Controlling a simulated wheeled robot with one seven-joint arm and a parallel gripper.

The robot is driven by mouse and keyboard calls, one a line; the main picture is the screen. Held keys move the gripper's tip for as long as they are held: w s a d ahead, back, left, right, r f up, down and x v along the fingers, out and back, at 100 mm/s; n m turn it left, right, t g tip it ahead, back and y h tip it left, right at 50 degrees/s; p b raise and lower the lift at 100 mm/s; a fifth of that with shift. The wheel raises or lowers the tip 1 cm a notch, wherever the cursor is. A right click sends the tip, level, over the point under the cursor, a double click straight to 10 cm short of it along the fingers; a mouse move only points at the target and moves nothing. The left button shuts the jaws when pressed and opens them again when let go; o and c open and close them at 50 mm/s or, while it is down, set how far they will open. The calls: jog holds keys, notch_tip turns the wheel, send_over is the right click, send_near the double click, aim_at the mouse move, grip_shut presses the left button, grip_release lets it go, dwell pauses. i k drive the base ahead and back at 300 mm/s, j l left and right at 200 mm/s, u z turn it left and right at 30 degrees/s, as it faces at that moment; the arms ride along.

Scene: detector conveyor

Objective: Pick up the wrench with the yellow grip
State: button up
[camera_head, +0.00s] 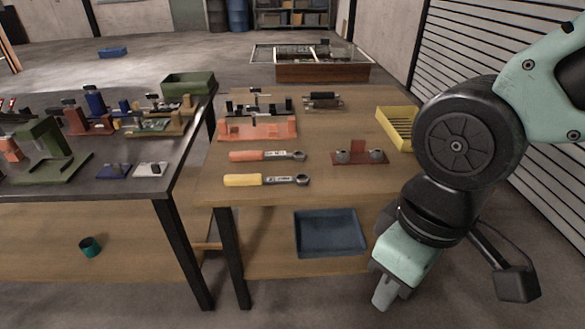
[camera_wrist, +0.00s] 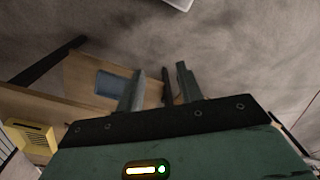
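The wrench with the yellow grip (camera_head: 243,180) lies flat near the front edge of the wooden table in the head view. Its grip points left and its metal ring end points right. A similar wrench with an orange-red grip (camera_head: 260,156) lies just behind it. In the wrist view my gripper (camera_wrist: 158,85) shows two fingers spread apart with nothing between them. In the head view my arm hangs to the right of the table, and its fingers are not clearly seen there. Neither wrench can be made out in the wrist view.
A dark red block with two round parts (camera_head: 359,157) lies right of the wrenches. A yellow bin (camera_head: 398,128) stands at the right edge, near my arm. A blue tray (camera_head: 329,233) sits on the lower shelf. A dark workbench (camera_head: 100,185) with several fixtures stands left.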

aim_at(244, 179)
jog(key=i+j+u, duration=0.1)
jog(key=i+u, duration=0.5)
jog(key=i, duration=0.25)
